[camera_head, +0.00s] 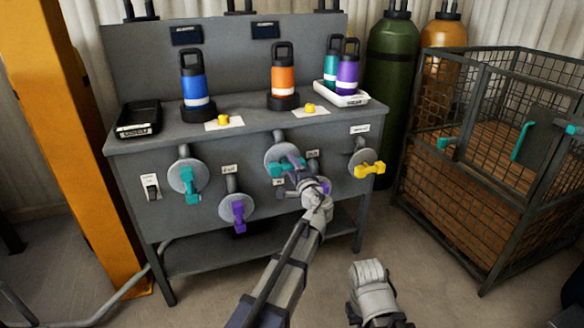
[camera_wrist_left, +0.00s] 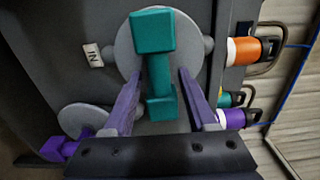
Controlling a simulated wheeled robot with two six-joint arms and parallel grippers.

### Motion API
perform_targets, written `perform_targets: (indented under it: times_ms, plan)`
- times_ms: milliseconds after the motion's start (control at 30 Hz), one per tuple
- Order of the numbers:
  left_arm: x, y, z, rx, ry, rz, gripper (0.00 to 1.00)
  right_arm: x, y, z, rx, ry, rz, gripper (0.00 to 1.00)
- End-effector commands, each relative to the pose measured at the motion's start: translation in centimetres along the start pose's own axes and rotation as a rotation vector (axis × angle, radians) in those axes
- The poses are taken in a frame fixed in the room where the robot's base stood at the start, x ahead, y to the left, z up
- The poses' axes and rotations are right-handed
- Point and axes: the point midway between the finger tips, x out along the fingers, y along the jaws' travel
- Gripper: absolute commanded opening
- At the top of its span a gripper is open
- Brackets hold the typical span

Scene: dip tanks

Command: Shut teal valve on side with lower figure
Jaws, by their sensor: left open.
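Two teal valves are on the bench front: the left valve (camera_head: 188,179) has its handle hanging down, and the right valve (camera_head: 276,170) has its handle roughly level. My left gripper (camera_head: 296,171) is open at the right teal valve. In the left wrist view, the teal handle (camera_wrist_left: 158,62) stands in front of its round grey plate, its near end between my open left fingers (camera_wrist_left: 160,110); I see no clear contact. Two dark displays (camera_head: 187,35) (camera_head: 265,30) are on the back panel; their figures are too small to read. My right gripper's fingers do not show.
Purple valves (camera_head: 238,212) (camera_head: 323,187) sit lower; a yellow valve (camera_head: 368,169) is at right. Blue (camera_head: 194,83) and orange (camera_head: 283,81) bottles stand on the bench (camera_head: 244,118). A wire cage (camera_head: 480,145) stands at right, an orange post (camera_head: 88,150) at left.

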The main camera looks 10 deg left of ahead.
Motion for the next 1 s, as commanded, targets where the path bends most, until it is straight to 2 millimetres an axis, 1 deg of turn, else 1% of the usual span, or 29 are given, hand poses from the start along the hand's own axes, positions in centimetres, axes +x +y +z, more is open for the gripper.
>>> perform_targets:
  times_ms: [167,267,500,633,800,1000]
  plan:
    - [-0.3,0.0,0.0,0.0,0.0,0.0,0.57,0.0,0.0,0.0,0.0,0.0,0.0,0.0]
    - [-1.6,0.0,0.1,0.0,0.001,0.0,0.57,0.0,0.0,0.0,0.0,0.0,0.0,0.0]
    - [-5.6,0.0,0.1,0.0,0.002,0.0,0.57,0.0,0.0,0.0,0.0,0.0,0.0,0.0]
    - [-7.0,0.0,0.1,0.0,0.001,0.0,0.57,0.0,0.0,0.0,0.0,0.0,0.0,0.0]
    - [-7.8,0.0,0.0,0.0,0.0,0.0,0.57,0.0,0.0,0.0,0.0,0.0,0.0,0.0]
    - [-7.8,0.0,0.0,0.0,0.0,0.0,0.57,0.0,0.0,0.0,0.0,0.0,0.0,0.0]
